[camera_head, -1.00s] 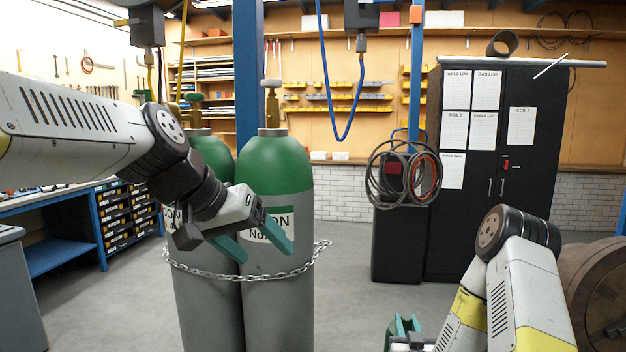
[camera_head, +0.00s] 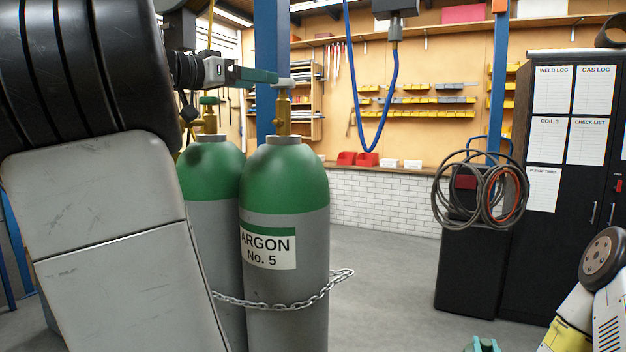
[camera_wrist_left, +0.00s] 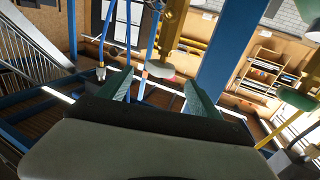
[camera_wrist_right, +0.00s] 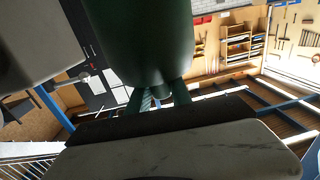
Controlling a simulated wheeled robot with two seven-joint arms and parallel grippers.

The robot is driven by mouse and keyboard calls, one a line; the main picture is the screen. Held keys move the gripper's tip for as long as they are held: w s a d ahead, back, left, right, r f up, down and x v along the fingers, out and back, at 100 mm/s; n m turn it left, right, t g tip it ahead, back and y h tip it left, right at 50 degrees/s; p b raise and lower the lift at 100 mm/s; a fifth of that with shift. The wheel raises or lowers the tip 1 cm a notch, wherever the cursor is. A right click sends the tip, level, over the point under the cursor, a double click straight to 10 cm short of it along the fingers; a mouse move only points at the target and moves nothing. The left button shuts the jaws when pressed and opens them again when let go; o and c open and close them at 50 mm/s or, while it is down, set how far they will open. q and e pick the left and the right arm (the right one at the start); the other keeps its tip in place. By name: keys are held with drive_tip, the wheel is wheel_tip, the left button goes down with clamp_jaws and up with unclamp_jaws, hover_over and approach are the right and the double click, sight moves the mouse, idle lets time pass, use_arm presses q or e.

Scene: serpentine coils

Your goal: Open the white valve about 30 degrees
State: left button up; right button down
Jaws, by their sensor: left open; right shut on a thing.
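The white valve (camera_head: 285,83) is the pale handle on the brass stem of the front green-topped argon cylinder (camera_head: 285,185). My left gripper (camera_head: 262,77) is at the height of this handle, beside it, with its green fingers pointing to it. In the left wrist view the fingers (camera_wrist_left: 160,88) are apart, with the brass stem (camera_wrist_left: 173,30) and a pale handle (camera_wrist_left: 158,68) seen between and beyond them. Contact cannot be told. My right gripper (camera_wrist_right: 161,97) is shut on a large dark green rounded thing (camera_wrist_right: 140,40); only its top edge shows in the head view (camera_head: 482,345).
A second cylinder (camera_head: 208,165) with a green knob (camera_head: 210,101) stands close on the left. A chain (camera_head: 290,303) runs around both. A black cabinet (camera_head: 565,250) and hung hose coils (camera_head: 480,190) stand at right. Open floor (camera_head: 385,285) lies between.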

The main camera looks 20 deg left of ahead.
sight(291, 83)
use_arm(q)
drive_tip(key=x, duration=1.2)
drive_tip(key=shift+w+a+r, duration=0.1)
drive_tip(key=shift+a+r, duration=0.05)
drive_tip(key=shift+r, duration=0.15)
drive_tip(key=c, duration=1.4)
drive_tip(key=shift+t+y, duration=0.3)
drive_tip(key=shift+y, duration=0.1)
drive_tip(key=shift+a+n+t+y, duration=0.15)
drive_tip(key=shift+n+t+y, duration=0.05)
drive_tip(key=shift+n+y, duration=0.55)
drive_tip(key=shift+a+n+t+y, duration=0.2)
drive_tip(key=shift+n+y, duration=0.35)
drive_tip(key=shift+y, duration=0.4)
drive_tip(key=shift+w+a+n+y, duration=0.1)
drive_tip(key=shift+a+n+y, duration=0.15)
drive_tip(key=shift+n+y, duration=0.7)
drive_tip(key=shift+a+n+y, duration=0.25)
drive_tip(key=shift+n+y, duration=0.3)
drive_tip(key=shift+y, duration=0.8)
